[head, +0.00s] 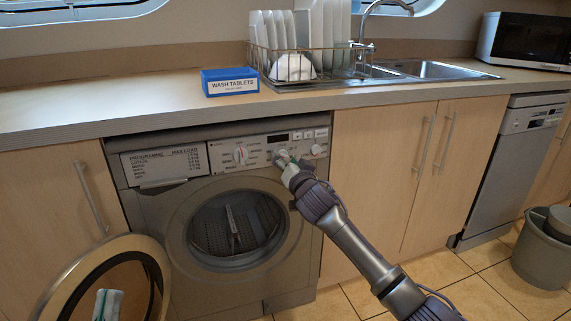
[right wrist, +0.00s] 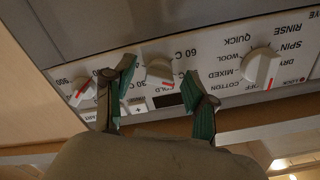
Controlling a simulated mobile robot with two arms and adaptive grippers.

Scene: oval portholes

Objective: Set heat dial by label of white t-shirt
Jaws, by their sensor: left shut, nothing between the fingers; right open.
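The washing machine (head: 147,205) stands under the counter. Its heat dial (right wrist: 160,70) is a white knob in the right wrist view, with 60 C, 30 C and COLD printed around it; I cannot read its pointer surely. My right gripper (head: 287,163) is at the machine's panel. In the right wrist view its green-padded fingers (right wrist: 160,72) are open, one on each side of the heat dial; I cannot tell if they touch it. No white t-shirt or label shows.
The programme dial (right wrist: 262,66) and the dial marked 900 (right wrist: 80,90) flank the heat dial. The open door (head: 60,283) swings out at the left. A blue wash tablets box (head: 230,81) and a dish rack (head: 310,65) stand on the counter.

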